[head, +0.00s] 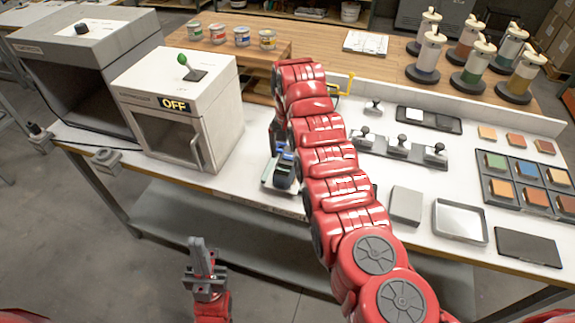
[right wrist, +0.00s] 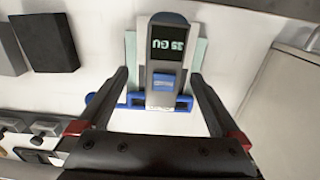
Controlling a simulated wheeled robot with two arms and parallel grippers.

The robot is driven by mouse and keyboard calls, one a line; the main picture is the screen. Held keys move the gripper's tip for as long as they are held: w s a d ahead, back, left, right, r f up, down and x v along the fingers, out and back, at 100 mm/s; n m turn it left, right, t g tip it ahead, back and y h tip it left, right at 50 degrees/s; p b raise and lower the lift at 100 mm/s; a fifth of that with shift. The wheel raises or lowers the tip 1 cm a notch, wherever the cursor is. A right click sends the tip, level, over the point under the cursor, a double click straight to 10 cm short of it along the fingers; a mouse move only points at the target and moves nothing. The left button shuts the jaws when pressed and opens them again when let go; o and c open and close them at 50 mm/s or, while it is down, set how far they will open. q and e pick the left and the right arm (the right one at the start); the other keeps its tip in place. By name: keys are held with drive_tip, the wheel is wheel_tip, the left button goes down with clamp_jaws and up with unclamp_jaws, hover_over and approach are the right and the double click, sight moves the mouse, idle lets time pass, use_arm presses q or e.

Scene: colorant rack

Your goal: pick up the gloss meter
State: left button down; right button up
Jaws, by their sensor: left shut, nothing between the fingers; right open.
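The gloss meter (right wrist: 165,65) is a grey and dark device with a display reading "GU" and blue trim. It sits on a pale plate (right wrist: 199,55) on the white bench. In the head view the meter (head: 284,175) stands right of the white OFF box, partly covered by my right arm. My right gripper (right wrist: 160,78) is open, its fingers at either side of the meter's near part; contact cannot be told. In the head view that gripper is mostly hidden by my arm. My left gripper (head: 201,258) is shut and empty, low in front of the bench.
A white OFF box (head: 180,100) with a handle stands close left of the meter. A larger grey cabinet (head: 85,50) is beyond it. Several weighted tools (head: 397,148), trays (head: 460,220) and colour tiles (head: 530,180) lie to the right. Pigment cylinders (head: 428,55) stand behind.

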sight(287, 161)
drive_tip(key=shift+w+f, duration=0.1)
drive_tip(key=shift+f, duration=0.35)
drive_tip(key=f+p, duration=0.2)
drive_tip(key=shift+s+a+f+p, duration=0.2)
drive_tip(key=shift+a+p, duration=0.1)
drive_tip(key=shift+p, duration=0.05)
drive_tip(key=shift+f+b, duration=0.4)
drive_tip(key=shift+f, duration=0.45)
drive_tip(key=shift+w+f, duration=0.15)
drive_tip(key=shift+f, duration=0.3)
clamp_jaws()
